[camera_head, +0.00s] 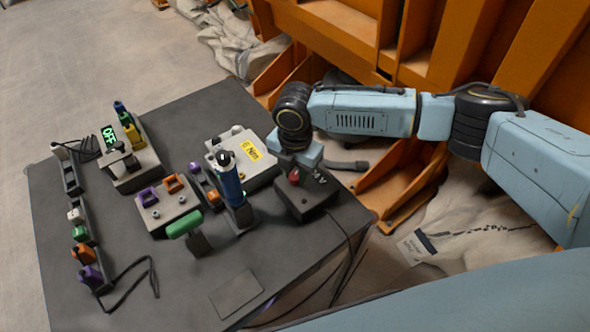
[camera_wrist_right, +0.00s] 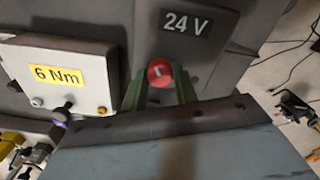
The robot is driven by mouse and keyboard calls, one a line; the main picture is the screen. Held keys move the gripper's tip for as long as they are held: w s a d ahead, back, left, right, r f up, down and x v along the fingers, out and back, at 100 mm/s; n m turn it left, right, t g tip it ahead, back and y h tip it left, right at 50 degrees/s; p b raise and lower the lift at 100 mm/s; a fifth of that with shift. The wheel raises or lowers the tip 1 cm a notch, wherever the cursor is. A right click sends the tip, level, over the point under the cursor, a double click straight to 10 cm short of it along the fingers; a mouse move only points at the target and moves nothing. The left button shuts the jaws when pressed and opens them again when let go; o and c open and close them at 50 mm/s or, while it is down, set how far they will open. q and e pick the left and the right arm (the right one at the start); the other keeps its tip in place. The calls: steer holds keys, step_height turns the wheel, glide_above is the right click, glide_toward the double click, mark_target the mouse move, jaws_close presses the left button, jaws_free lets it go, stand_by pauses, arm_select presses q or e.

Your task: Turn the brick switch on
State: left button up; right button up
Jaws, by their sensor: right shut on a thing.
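The brick (camera_head: 312,201) is a dark box labelled 24 V at the right edge of the grey table. Its switch is a red knob (camera_head: 294,176) on top, and the knob also shows in the right wrist view (camera_wrist_right: 159,71) with a short pale mark on its face. My right gripper (camera_wrist_right: 159,84) is shut on the red knob, with one greenish finger on each side. In the head view the gripper (camera_head: 295,168) reaches down over the brick and partly hides the knob. My left gripper is out of view.
The grey table (camera_head: 240,295) holds a white 6 Nm box (camera_head: 225,149), an upright blue tool (camera_head: 231,187), a box with purple and orange parts (camera_head: 167,214), and a unit whose green display (camera_head: 108,135) reads OFF. A cable runs from the brick off the table. Orange shelving stands behind.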

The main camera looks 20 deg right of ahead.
mark_target(295, 175)
steer(key=shift+r+m+p, duration=0.15)
steer(key=shift+m+p, duration=0.25)
steer(key=shift+p, duration=0.45)
steer(key=m+p, duration=0.2)
steer(key=p, duration=0.1)
steer(key=shift+s+r, duration=0.1)
steer(key=m+p, duration=0.4)
steer(key=p, duration=0.1)
steer(key=shift+m, duration=0.3)
arm_select(q)
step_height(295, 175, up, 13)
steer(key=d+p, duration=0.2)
steer(key=p, duration=0.1)
arm_select(e)
steer(key=shift+f+m, duration=0.2)
steer(key=shift+m, duration=2)
arm_select(q)
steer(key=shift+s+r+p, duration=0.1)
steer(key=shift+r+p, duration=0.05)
steer(key=shift+p, duration=0.15)
arm_select(e)
steer(key=o, duration=1)
steer(key=shift+c, duration=0.2)
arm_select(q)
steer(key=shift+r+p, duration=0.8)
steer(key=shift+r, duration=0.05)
arm_select(e)
step_height(295, 175, up, 13)
steer(key=shift+r, duration=0.15)
